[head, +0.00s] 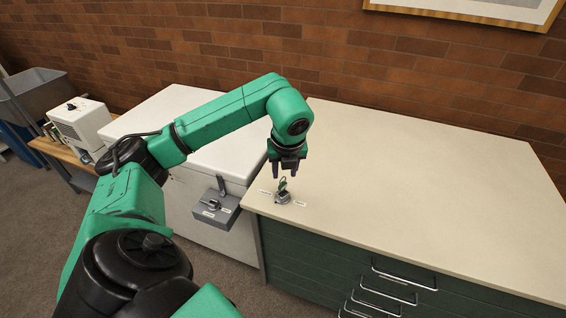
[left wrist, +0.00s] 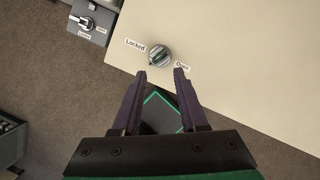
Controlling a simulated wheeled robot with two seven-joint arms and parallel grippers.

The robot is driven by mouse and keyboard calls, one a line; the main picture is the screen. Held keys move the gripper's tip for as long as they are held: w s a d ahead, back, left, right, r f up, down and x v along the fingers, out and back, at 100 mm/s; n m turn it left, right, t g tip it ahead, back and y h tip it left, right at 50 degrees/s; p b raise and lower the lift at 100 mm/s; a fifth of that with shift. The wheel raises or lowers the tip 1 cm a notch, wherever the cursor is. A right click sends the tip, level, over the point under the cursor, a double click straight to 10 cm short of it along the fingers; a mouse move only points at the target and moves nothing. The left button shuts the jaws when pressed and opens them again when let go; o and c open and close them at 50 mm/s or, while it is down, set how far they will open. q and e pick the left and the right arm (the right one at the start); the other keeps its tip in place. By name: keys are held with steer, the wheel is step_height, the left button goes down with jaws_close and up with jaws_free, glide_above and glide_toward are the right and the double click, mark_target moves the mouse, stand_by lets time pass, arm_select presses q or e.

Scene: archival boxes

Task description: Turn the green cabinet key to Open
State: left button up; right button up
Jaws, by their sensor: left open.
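The green cabinet key (head: 283,186) stands upright in a round metal lock (head: 283,198) on the cabinet top, near its front left corner. The left wrist view shows the lock (left wrist: 160,55) from above, with a "Locked" label (left wrist: 135,44) on its left and an "Open" label (left wrist: 182,66) on its right. The key's exact pointing is too small to tell. My left gripper (head: 288,173) points down just above the key, open and empty. In the left wrist view its fingertips (left wrist: 161,73) are apart, slightly below the lock in the picture. My right gripper is out of view.
The cream cabinet top (head: 420,180) is otherwise clear, with green drawers and metal handles (head: 405,278) at its front. A white chest (head: 190,120) stands to the left, bearing a grey box with another dial (head: 213,206). A brick wall stands behind.

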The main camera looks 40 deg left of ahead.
mark_target(281, 184)
arm_select(q)
steer(key=f+m+h+b, duration=0.1)
steer(key=f+m+b, duration=0.1)
steer(key=m+b, duration=0.1)
steer(key=w+a+f+m+h+b, duration=0.1)
steer(key=f+m+b, duration=0.2)
steer(key=a+f+m+t+b, duration=0.1)
steer(key=f+m+b, duration=0.1)
steer(key=m+b, duration=0.1)
steer(key=shift+w+a+f+m+h, duration=0.15)
steer(key=shift+a+f+m+h, duration=0.1)
steer(key=shift+m+h, duration=0.2)
jaws_close()
